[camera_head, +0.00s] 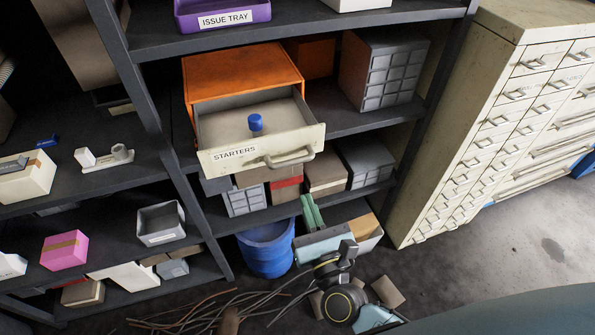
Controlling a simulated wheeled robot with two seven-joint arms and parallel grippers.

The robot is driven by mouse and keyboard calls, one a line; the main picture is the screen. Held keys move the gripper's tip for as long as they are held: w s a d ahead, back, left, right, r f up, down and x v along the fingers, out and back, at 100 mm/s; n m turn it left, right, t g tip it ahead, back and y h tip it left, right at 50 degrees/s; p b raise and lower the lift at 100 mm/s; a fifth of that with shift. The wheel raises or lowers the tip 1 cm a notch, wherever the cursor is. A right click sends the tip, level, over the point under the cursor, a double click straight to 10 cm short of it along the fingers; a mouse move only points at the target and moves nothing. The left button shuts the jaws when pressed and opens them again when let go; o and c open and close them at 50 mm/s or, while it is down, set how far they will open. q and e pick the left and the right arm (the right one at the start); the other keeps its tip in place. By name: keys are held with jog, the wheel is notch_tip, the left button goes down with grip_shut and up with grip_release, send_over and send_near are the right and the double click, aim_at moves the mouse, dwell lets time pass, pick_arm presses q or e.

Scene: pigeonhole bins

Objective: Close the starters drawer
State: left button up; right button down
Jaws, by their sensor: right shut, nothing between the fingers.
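The starters drawer (222,157) is a cream drawer with a "STARTERS" label and a bar handle (290,160) on its front. It is pulled well out of an orange cabinet (240,66) on the middle shelf. A small blue round-topped object (256,123) stands inside it. My left gripper is not in view.
A blue bucket (266,250) and loose cables (215,312) are on the floor. A cream cabinet (480,130) stands at right. Floor (510,235) before it is clear.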

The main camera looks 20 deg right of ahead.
pick_arm(q)
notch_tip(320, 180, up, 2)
jog(key=shift+p, duration=0.8)
pick_arm(e)
jog(key=w+r, duration=0.1)
jog(key=w, duration=0.6)
jog(key=shift+w+a+r, duration=0.15)
jog(key=shift+r, duration=0.05)
